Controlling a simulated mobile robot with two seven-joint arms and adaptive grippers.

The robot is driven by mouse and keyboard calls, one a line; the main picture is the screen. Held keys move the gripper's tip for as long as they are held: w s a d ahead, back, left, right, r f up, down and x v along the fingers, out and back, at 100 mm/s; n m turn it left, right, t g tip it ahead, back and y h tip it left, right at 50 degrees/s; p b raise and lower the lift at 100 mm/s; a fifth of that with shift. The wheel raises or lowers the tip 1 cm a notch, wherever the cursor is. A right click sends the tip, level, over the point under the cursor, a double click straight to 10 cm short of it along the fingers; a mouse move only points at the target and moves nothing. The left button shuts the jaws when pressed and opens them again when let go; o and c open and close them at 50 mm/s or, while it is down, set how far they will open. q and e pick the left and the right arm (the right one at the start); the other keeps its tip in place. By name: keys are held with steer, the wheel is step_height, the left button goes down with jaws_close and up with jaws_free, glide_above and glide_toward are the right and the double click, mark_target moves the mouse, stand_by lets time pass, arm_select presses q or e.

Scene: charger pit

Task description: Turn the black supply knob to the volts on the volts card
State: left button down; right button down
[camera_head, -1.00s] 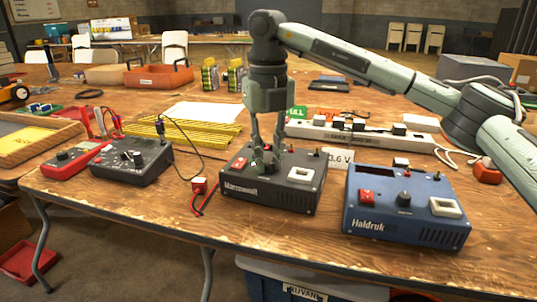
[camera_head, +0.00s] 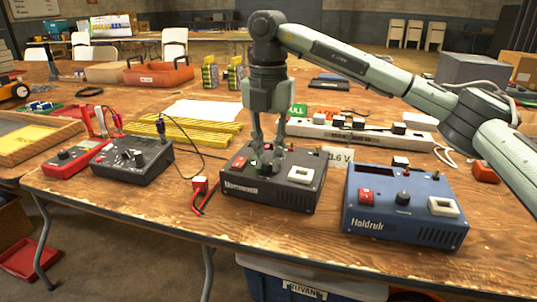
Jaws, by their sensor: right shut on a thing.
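The black supply (camera_head: 240,190) stands near the table's front edge, with a red switch and a white-framed window (camera_head: 301,174) on its top. My right gripper (camera_head: 266,163) points down over its top and is shut on the black knob, which is mostly hidden between the fingers. The volts card (camera_head: 342,156) stands behind the supply's right corner; "3.6 V" is partly readable on it. The blue supply (camera_head: 405,225) stands to the right, with its own black knob (camera_head: 403,198), red switch and white-framed window. My left gripper is not in view.
A dark meter box (camera_head: 132,160) and a red meter (camera_head: 75,158) lie at left. A power strip (camera_head: 355,134) and yellow rods (camera_head: 185,136) lie behind.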

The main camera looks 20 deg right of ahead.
mark_target(269, 163)
stand_by(0.5)
steer(key=c, duration=1.4)
jaws_free()
steer(key=shift+o, duration=0.2)
step_height(269, 163, up, 12)
